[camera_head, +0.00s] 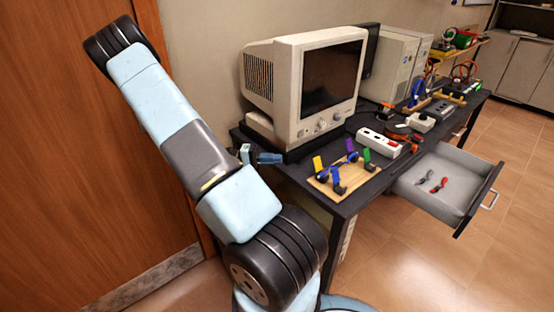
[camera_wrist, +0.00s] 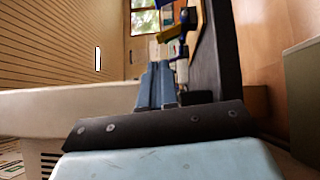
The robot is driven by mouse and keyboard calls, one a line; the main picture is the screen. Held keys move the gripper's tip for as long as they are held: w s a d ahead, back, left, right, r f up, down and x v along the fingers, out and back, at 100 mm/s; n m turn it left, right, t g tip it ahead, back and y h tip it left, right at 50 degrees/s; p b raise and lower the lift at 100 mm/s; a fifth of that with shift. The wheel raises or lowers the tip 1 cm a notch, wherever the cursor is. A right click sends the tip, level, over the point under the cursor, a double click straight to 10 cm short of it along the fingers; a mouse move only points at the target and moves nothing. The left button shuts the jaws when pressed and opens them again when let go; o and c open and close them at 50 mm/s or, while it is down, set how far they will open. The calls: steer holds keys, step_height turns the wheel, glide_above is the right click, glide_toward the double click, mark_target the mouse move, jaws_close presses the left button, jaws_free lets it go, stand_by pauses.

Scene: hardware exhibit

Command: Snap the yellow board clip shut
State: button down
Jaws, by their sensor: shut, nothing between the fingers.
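The yellow board clip (camera_head: 318,164) stands up at the left back of a small wooden board (camera_head: 322,186) in the head view. Purple (camera_head: 350,145) and green (camera_head: 366,155) clip flaps also stand up there, with blue parts around them. My gripper (camera_head: 279,158) is left of the board, beside the monitor's base, apart from the yellow clip. Its blue fingers (camera_wrist: 155,84) are shut and empty. In the wrist view, a blue part (camera_wrist: 187,18) and a yellow piece lie beyond the fingertips; I cannot tell whether that yellow is the clip.
An old monitor (camera_head: 288,85) stands behind the board on the dark table. A white power strip (camera_head: 378,143) lies to the board's right. An open drawer (camera_head: 445,183) holding red-handled tools juts out in front. Hardware fills the far table end.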

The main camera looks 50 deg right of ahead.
steer(key=w+a+r+n+t+y, duration=0.1)
steer(key=a+r+n+t+y, duration=0.3)
steer(key=a+r+t+y, duration=0.85)
steer(key=s+a+r+n+t, duration=0.3)
steer(key=s+a+r+t, duration=0.1)
steer(key=a+r, duration=0.5)
steer(key=s+a+r+n+t, duration=0.2)
steer(key=s+a+r+t, duration=0.2)
steer(key=a+r, duration=0.5)
steer(key=shift+a+n+h, duration=0.25)
steer(key=shift+n+h, duration=0.15)
steer(key=shift+h, duration=0.05)
steer(key=shift+s+r, duration=0.1)
steer(key=shift+s, duration=0.05)
